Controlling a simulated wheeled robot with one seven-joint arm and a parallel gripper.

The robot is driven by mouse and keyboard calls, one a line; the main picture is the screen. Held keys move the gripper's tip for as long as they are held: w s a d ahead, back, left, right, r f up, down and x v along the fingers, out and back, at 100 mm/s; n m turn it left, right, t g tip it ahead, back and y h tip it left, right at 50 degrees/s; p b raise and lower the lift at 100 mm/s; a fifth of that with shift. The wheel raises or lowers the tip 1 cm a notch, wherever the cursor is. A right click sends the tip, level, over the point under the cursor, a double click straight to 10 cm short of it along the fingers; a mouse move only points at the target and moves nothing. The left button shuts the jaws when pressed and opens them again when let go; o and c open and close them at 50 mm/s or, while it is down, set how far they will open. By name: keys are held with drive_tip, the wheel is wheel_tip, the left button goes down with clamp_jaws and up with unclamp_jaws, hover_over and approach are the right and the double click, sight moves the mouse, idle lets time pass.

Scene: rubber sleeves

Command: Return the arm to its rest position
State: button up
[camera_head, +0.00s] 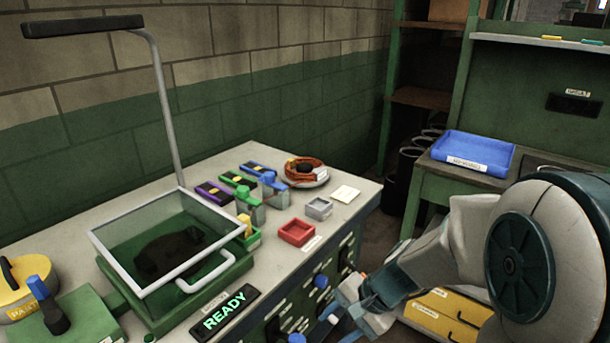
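My arm comes in from the right, a large pale link with a dark round joint cover in front. It narrows down and left to my gripper (348,306), low beside the front of the grey bench (352,208). The gripper is small and partly mixed with the bench's knobs in the picture. I cannot make out its fingers or whether it holds anything.
On the bench are a green machine with a clear framed lid (190,255) over a dark object, a READY sign (225,311), a red tray (296,232), a grey tray (319,208) and a coil (304,171). A blue tray (474,150) sits on the green desk.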

drive_tip(key=s+d+r+n+t+h+p, duration=0.1)
drive_tip(key=s+d+r+n+h+p, duration=0.1)
drive_tip(key=r, duration=0.4)
drive_tip(key=s+d+r+n+t+h+p, duration=0.1)
drive_tip(key=s+d+r+n+h+p, duration=0.1)
drive_tip(key=s+d+r+n+h, duration=0.2)
wheel_tip(320, 180, up, 4)
drive_tip(key=shift+s+d+f+n, duration=0.2)
drive_tip(key=shift+s+d+n, duration=0.9)
drive_tip(key=shift+c, duration=1)
drive_tip(key=shift+a, duration=0.1)
